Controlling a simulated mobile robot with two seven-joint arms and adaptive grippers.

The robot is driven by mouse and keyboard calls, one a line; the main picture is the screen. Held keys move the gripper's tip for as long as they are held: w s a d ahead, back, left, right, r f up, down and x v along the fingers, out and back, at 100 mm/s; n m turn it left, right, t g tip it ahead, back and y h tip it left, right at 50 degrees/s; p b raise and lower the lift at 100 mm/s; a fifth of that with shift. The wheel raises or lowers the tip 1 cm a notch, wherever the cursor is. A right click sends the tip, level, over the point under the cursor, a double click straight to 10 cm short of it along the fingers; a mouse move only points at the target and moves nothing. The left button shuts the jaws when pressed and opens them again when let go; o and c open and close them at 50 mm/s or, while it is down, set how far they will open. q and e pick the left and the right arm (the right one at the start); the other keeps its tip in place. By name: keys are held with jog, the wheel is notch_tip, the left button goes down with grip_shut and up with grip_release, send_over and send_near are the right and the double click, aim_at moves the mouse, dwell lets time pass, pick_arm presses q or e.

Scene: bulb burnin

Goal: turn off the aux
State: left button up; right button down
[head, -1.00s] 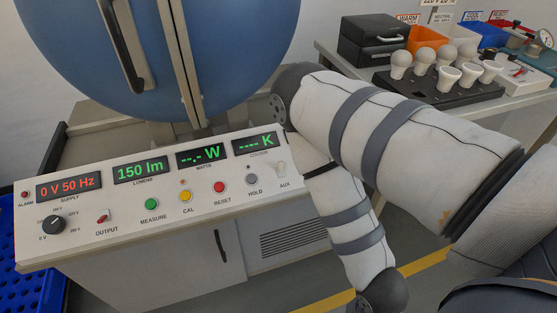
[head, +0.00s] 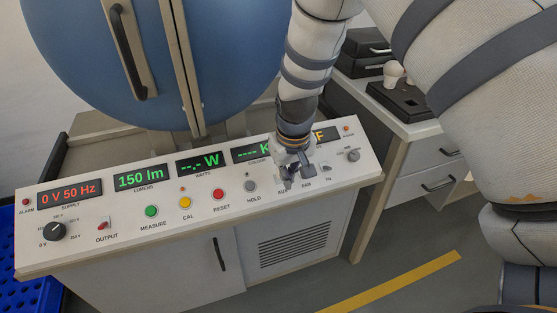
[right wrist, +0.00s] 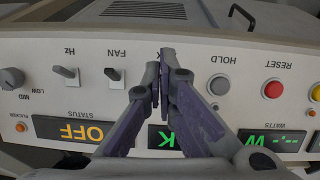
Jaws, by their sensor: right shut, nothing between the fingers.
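The AUX switch is hidden behind my right gripper; only part of its label shows on the sloped white control panel (head: 110,215), between HOLD and FAN. My right gripper (head: 287,181) is shut and empty, its fingertips low over the AUX spot. In the right wrist view, where the panel appears upside down, the closed fingers (right wrist: 160,78) cover the place between the FAN toggle (right wrist: 113,75) and the grey HOLD button (right wrist: 219,85). Whether the fingers touch the switch, and which way it is set, cannot be told. My left gripper is not in view.
Red RESET (head: 218,195), yellow CAL (head: 185,202) and green MEASURE (head: 151,211) buttons lie left of HOLD. The Hz toggle (right wrist: 66,73) is beyond FAN. An orange OFF status display (right wrist: 82,132) is lit. A blue sphere (head: 160,60) stands behind the panel.

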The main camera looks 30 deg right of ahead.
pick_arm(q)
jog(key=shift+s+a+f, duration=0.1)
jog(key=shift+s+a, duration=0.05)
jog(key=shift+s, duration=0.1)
pick_arm(e)
jog(key=w+d+r+t, duration=0.1)
jog(key=w+r, duration=0.3)
jog(key=r, duration=0.5)
jog(key=shift+w+r, duration=0.2)
jog(key=shift+w, duration=0.2)
jog(key=b+x, duration=0.1)
jog(key=x, duration=0.9)
jog(key=shift+s+a+b, duration=0.1)
jog(key=shift+b, duration=0.2)
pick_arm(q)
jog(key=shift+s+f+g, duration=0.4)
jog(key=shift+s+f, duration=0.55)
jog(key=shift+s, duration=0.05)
